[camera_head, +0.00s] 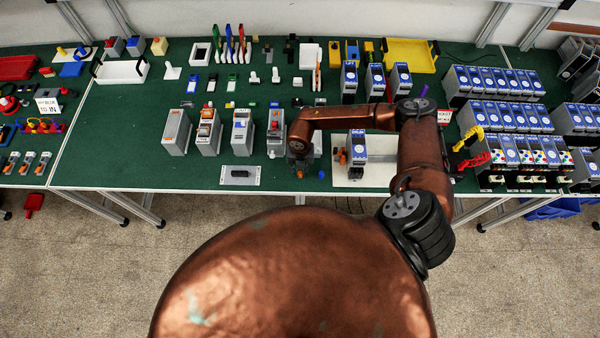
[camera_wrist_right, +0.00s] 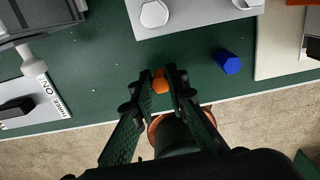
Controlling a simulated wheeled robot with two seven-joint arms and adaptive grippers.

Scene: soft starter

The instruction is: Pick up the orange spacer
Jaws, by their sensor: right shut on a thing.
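The small orange spacer (camera_wrist_right: 160,81) sits between the fingertips of my right gripper (camera_wrist_right: 160,84) in the right wrist view. The dark fingers press it from both sides, so the gripper is shut on it. In the head view the spacer (camera_head: 300,173) shows as a small orange spot just below my right gripper (camera_head: 299,163), near the front edge of the bench. Whether it touches the green bench top or is slightly above it I cannot tell. My left gripper is not in view.
A blue hexagonal piece (camera_wrist_right: 228,61) stands to the right on the green bench top (camera_wrist_right: 95,75). A grey block (camera_wrist_right: 190,12) with a round knob is just behind. A labelled plate (camera_wrist_right: 32,103) lies left. Grey devices (camera_head: 240,132) stand left of the arm.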

